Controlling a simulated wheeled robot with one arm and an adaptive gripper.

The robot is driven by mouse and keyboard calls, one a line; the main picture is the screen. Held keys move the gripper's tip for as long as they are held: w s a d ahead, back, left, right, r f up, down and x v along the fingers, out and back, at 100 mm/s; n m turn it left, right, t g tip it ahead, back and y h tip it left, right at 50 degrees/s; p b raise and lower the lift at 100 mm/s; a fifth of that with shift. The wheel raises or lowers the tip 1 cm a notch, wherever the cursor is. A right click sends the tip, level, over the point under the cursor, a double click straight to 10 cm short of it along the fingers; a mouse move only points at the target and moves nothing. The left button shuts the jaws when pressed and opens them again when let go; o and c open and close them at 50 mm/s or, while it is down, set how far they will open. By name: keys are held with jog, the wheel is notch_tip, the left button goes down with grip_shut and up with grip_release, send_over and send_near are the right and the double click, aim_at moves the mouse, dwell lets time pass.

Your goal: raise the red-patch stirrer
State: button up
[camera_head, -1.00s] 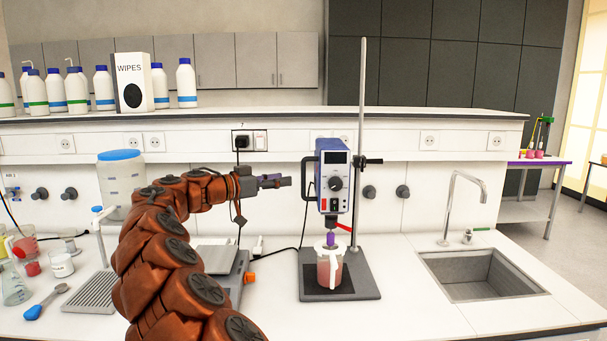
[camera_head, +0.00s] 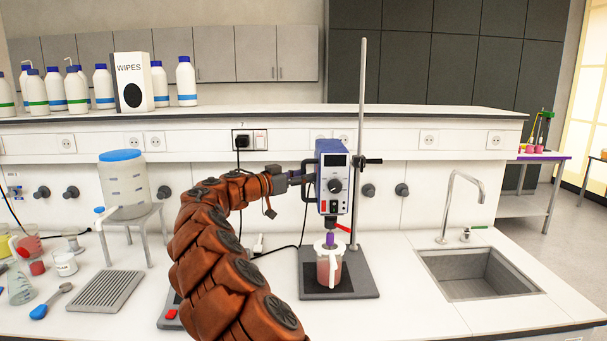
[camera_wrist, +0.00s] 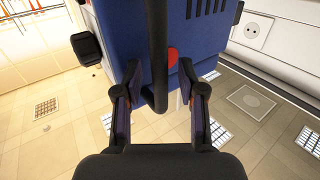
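The red-patch stirrer (camera_head: 336,178) is a blue and white motor unit with a dial, clamped upright on a metal stand rod (camera_head: 362,110). Its black loop handle (camera_head: 304,201) is on its left side. In the wrist view, the stirrer's blue housing (camera_wrist: 200,40) shows a round red patch, partly behind the dark handle bar (camera_wrist: 158,50). My gripper (camera_wrist: 160,82) is open, with one finger on each side of the bar and gaps on both sides. In the head view, my gripper (camera_head: 298,178) is at the handle; its fingertips are hard to make out.
A sink (camera_head: 480,275) is to the right. A drum on a stool (camera_head: 124,183) and small labware are to the left. A shelf ledge (camera_head: 250,121) runs behind.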

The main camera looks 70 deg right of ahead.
grip_shut()
dwell(0.3)
dwell(0.5)
